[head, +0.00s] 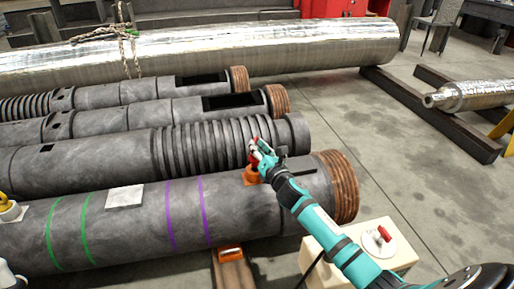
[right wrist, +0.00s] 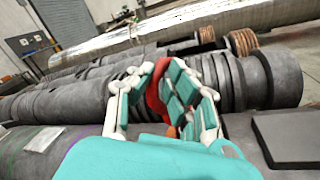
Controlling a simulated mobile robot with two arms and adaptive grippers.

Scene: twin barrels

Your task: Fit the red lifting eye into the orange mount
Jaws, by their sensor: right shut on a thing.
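My right gripper (head: 260,150) is shut on the red lifting eye (head: 253,157). It holds the eye above the near barrel, at the orange mount (head: 251,177). In the right wrist view the red eye (right wrist: 154,97) shows between the teal-padded fingers (right wrist: 160,92), partly covered by them. A bit of the orange mount (right wrist: 172,131) shows just below it. I cannot tell whether the eye touches the mount, as the fingers hide the contact. My left gripper cannot be made out.
The near barrel (head: 130,222) has green and purple bands and a copper-coloured ribbed end (head: 341,187). A dark raised plate (right wrist: 285,137) lies beside the mount. A cream box (head: 345,247) with a red-handled fitting (head: 384,235) stands at right. More barrels lie behind.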

